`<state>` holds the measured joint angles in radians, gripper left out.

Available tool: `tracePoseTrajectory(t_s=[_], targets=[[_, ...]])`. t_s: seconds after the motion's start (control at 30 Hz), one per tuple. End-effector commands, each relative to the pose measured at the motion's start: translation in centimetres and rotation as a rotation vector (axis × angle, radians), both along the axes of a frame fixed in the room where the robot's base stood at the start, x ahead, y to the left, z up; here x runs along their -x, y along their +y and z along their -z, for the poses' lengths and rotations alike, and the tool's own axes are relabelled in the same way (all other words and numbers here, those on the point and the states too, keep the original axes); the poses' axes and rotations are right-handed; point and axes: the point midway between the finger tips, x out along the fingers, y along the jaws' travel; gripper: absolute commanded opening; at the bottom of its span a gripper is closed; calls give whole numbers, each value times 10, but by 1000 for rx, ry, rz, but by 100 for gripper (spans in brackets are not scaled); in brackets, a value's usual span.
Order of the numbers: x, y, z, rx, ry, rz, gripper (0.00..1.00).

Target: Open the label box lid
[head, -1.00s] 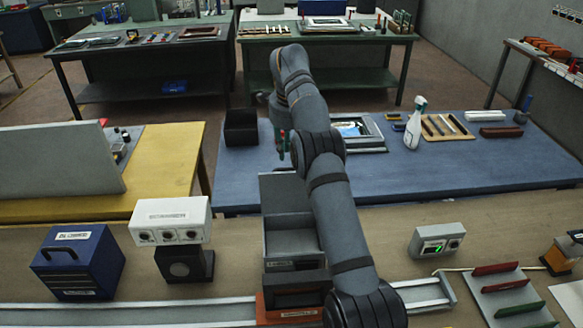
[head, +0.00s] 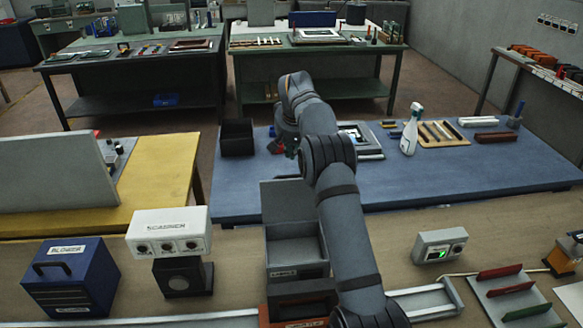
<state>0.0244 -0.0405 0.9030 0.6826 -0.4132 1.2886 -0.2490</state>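The label box (head: 296,270) is a grey, open-topped box near the middle of the head view, with a small label on its front. A flat grey panel (head: 285,200), which looks like its lid, stands upright at the back of the box. The box interior is visible, and my arm covers its right side. My gripper (head: 283,147) is beyond and above the panel, in front of the blue table in the picture, apart from the box. Its small red and dark fingers are partly hidden by my wrist, and their opening is unclear.
A dark box with an orange edge (head: 264,316) sits in front of the label box. A grey device with a green light (head: 440,243) stands right. Bench space right of my arm is partly clear.

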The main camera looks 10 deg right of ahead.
Motion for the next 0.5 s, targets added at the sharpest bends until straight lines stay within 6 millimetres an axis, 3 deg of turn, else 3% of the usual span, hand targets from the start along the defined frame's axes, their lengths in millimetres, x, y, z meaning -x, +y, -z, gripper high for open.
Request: tracePoseTrajectory(t_s=[0.37, 0.5], targets=[[-31, -3, 60, -2, 4, 3, 0], [-25, -3, 62, 0, 1, 2, 0]])
